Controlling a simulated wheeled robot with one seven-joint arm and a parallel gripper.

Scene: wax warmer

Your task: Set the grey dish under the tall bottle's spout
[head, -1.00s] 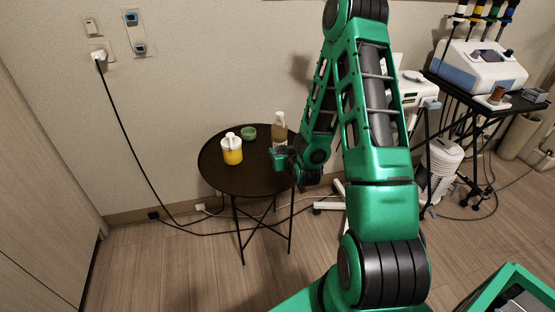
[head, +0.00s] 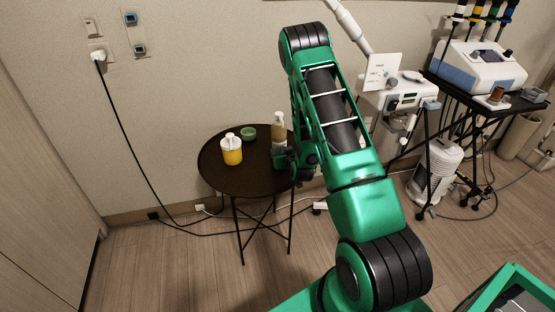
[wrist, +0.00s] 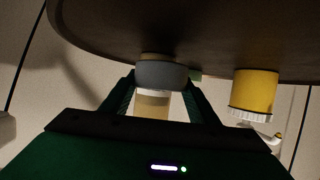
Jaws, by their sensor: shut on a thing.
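My gripper (wrist: 160,92) is shut on the grey dish (wrist: 162,75), which sits between its two fingers in the wrist view, where the scene appears upside down. The tall bottle (head: 279,129) is clear with amber contents and stands at the table's right side. It also shows directly behind the dish in the wrist view (wrist: 152,105). In the head view my gripper (head: 279,158) is low over the table just in front of this bottle, and the dish is hidden. I cannot tell whether the dish touches the table or how it lines up with the spout.
The table's front left is clear. A white machine on a stand (head: 397,98) and a black trolley (head: 480,98) stand to the right.

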